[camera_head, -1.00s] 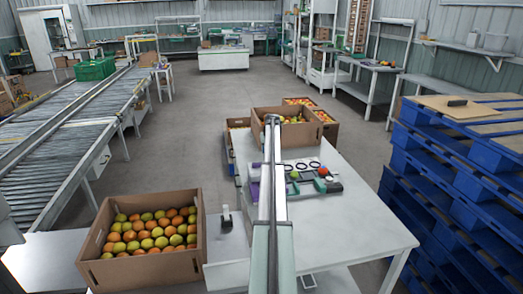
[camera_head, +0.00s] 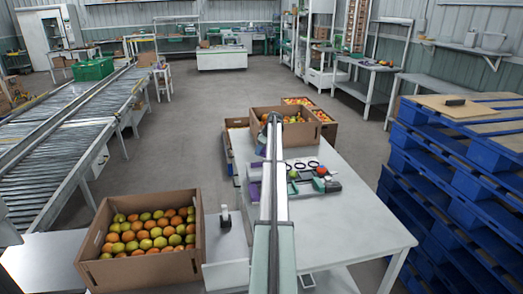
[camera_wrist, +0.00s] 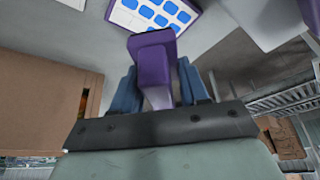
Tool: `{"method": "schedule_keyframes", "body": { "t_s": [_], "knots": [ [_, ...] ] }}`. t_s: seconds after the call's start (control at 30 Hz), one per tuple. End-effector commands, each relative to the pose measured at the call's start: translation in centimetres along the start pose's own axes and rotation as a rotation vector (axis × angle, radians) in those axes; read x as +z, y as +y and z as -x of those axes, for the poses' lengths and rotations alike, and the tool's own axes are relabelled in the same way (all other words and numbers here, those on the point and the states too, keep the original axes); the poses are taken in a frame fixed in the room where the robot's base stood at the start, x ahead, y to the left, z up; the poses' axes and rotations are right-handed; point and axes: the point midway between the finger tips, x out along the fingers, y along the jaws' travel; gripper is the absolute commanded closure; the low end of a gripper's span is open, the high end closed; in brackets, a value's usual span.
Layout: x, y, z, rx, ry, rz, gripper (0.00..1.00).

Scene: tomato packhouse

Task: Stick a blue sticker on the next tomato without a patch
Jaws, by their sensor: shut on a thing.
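In the wrist view my gripper (camera_wrist: 165,88) has blue fingers closed on a purple tool (camera_wrist: 152,60), with a wide flat head and a narrower stem. A white sheet with a purple edge (camera_wrist: 122,17) and several blue patches (camera_wrist: 158,19) lies beyond the tool's head. In the head view my arm hides the fingertips and part of the table. A green tomato (camera_head: 293,174) and a red tomato (camera_head: 321,171) sit at a small rack (camera_head: 331,186) on the white table, right of my arm. They are too small to tell whether they bear patches.
A cardboard box of tomatoes (camera_head: 196,262) stands at the front left. Another box (camera_head: 266,119) stands behind the white table (camera_head: 372,228). Black rings (camera_head: 313,164) lie near the rack. Blue pallets (camera_head: 440,185) are stacked at right and a roller conveyor (camera_head: 60,130) runs at left.

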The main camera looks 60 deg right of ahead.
Motion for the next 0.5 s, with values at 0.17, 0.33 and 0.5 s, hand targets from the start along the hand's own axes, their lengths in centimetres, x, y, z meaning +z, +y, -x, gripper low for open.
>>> {"method": "schedule_keyframes", "body": {
  "t_s": [0.17, 0.33, 0.5],
  "knots": [
    [0.3, 0.0, -0.7, 0.001, 0.000, -0.001, 0.78],
    [0.8, 0.0, -2.0, 0.000, 0.000, -0.002, 0.78],
    [1.4, 0.0, -3.4, 0.000, 0.000, -0.002, 0.78]
  ]
}}
